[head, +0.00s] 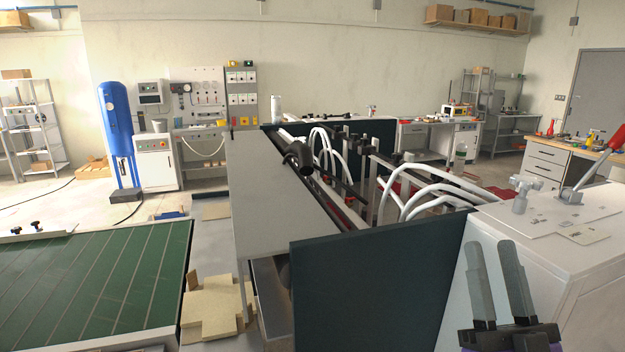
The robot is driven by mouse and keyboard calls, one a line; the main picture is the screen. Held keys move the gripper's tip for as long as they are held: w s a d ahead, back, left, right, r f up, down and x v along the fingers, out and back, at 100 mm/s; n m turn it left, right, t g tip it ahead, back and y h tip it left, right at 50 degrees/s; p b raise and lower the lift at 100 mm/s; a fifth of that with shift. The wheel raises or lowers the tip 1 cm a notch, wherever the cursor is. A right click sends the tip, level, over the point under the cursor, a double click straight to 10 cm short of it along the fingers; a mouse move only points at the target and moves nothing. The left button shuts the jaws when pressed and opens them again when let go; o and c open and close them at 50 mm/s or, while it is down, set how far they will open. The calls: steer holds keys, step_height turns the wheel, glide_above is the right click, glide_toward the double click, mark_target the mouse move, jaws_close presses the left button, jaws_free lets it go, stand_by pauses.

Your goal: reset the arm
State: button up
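My gripper (498,273) shows at the lower right of the head view. Its two grey fingers point up and stand apart, with a gap between them and nothing held. In the picture it lies in front of the white cabinet side of the box former (367,282). The rest of my arm is below the picture edge. I cannot tell how far the fingers are from the cabinet.
A green conveyor (95,280) lies at left. Flat cardboard pieces (212,308) lie on the floor between conveyor and machine. Open floor shows at far left.

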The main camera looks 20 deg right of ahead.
steer(key=s+a+f+n+g+y, duration=0.2)
steer(key=s+a+f+y, duration=0.15)
steer(key=f, duration=0.45)
steer(key=s+a+f+n+g+y, duration=0.25)
steer(key=a+f, duration=0.25)
steer(key=f, duration=0.3)
steer(key=s+a+f+g+y, duration=0.1)
steer(key=s+a+f+g, duration=0.2)
steer(key=s+f, duration=0.3)
steer(key=s+a+f+g+y+b, duration=0.1)
steer(key=s+a+f+g, duration=0.2)
steer(key=s, duration=0.9)
step_height(320, 180, down, 3)
steer(key=shift+a+f+g, duration=0.15)
steer(key=shift+a+g, duration=0.2)
steer(key=shift+a, duration=0.4)
